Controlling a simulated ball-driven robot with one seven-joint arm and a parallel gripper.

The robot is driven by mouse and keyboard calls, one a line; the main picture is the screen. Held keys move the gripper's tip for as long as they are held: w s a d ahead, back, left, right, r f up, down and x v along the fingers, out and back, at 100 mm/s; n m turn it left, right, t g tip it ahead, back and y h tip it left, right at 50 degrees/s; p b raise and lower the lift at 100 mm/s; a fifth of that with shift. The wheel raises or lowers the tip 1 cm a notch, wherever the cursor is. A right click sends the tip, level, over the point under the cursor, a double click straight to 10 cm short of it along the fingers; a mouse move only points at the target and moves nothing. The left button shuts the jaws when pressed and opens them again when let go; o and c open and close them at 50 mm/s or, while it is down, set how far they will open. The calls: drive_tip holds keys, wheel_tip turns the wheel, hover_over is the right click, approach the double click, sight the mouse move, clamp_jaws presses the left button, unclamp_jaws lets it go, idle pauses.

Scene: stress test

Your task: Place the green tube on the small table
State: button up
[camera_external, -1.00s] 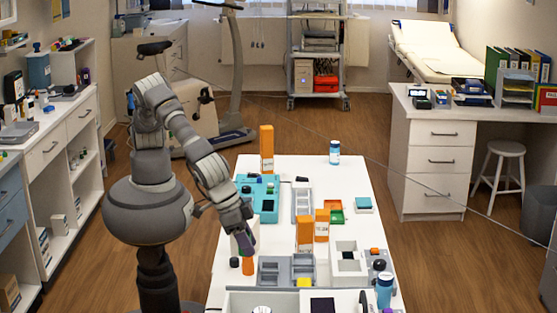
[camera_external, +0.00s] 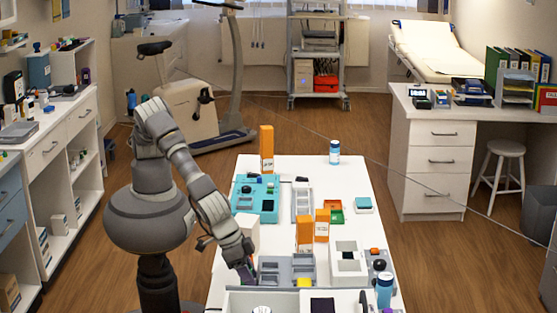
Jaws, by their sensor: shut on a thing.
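My gripper (camera_external: 248,275) is low over the left edge of the long white table (camera_external: 222,282), left of a grey compartment tray (camera_external: 272,278). It points down. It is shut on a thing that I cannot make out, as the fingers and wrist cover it. I cannot pick out the green tube with certainty. I also cannot tell which surface is the small table; the white table in the middle is the one under my gripper.
A white box (camera_external: 248,231) stands behind my gripper. The far right of the table top is clearer.

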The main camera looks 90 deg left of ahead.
drive_tip(key=shift+f, duration=0.1)
drive_tip(key=o, duration=1.1)
drive_tip(key=p+v, duration=0.3)
drive_tip(key=v, duration=0.9)
drive_tip(key=shift+p, duration=0.3)
drive_tip(key=shift+w, duration=0.1)
